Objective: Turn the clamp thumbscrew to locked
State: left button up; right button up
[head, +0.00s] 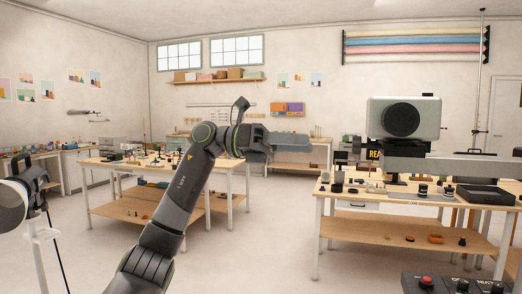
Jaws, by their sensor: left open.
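My left arm rises from the bottom of the head view, and its gripper (258,146) is at mid-picture, in front of the far workbenches. The gripper is open and seems empty; its fingers are small and dark here. My right gripper is not in view. I cannot make out a clamp thumbscrew or its setting. A pale boxy device with a round dark front (403,117) stands at the right, above a grey horizontal bar (455,166). A gap separates my left gripper from this device.
A workbench (345,205) with small props and a lower shelf stands at the right. Another workbench (105,168) stands behind my left arm. A control box with a red button (427,281) is at the bottom right. The floor (265,235) between the benches is clear.

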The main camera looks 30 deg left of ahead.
pick_arm(q)
jog(key=b+v, duration=0.1)
jog(key=v, duration=0.7)
